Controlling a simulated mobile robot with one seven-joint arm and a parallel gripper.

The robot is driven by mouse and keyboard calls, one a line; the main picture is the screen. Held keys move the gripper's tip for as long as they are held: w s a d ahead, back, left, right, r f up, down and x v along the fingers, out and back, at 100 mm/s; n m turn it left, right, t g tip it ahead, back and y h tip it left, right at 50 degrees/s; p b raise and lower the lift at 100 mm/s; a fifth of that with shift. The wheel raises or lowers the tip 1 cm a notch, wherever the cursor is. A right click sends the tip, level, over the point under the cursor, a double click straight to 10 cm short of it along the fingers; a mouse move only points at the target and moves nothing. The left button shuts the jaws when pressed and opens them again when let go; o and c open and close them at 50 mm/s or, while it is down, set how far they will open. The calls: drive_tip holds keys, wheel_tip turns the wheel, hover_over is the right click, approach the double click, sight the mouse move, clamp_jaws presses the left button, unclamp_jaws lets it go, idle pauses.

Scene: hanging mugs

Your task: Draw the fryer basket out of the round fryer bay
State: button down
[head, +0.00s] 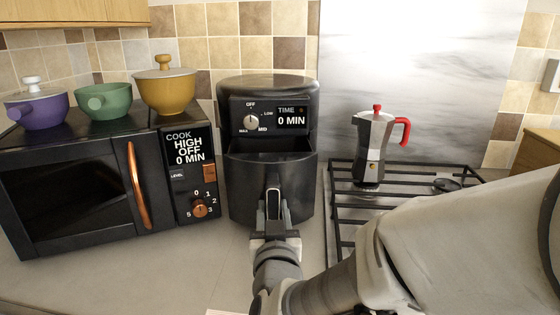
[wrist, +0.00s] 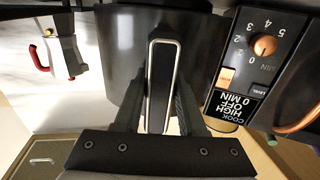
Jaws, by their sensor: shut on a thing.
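The round black air fryer (head: 267,97) stands on the counter between the microwave and the stove. Its fryer basket (head: 245,180) is a dark drawer at the front, partly drawn out, with a dark gap showing over its rim. The basket handle (head: 273,205) points toward me. My gripper (head: 273,224) is at the handle, shut on it. In the wrist view the handle (wrist: 162,85) shows as a dark bar with a light outline, between the two fingers of my gripper (wrist: 160,105). The basket's inside is mostly hidden.
A black microwave (head: 80,190) stands close on the left, with purple, green and yellow pots (head: 165,88) on top. On the right a moka pot (head: 374,148) stands on the stove grate (head: 345,215). Counter (head: 130,275) in front is clear.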

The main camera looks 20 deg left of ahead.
sight(273, 215)
drive_tip(key=shift+v, duration=1.5)
drive_tip(key=shift+r, duration=0.2)
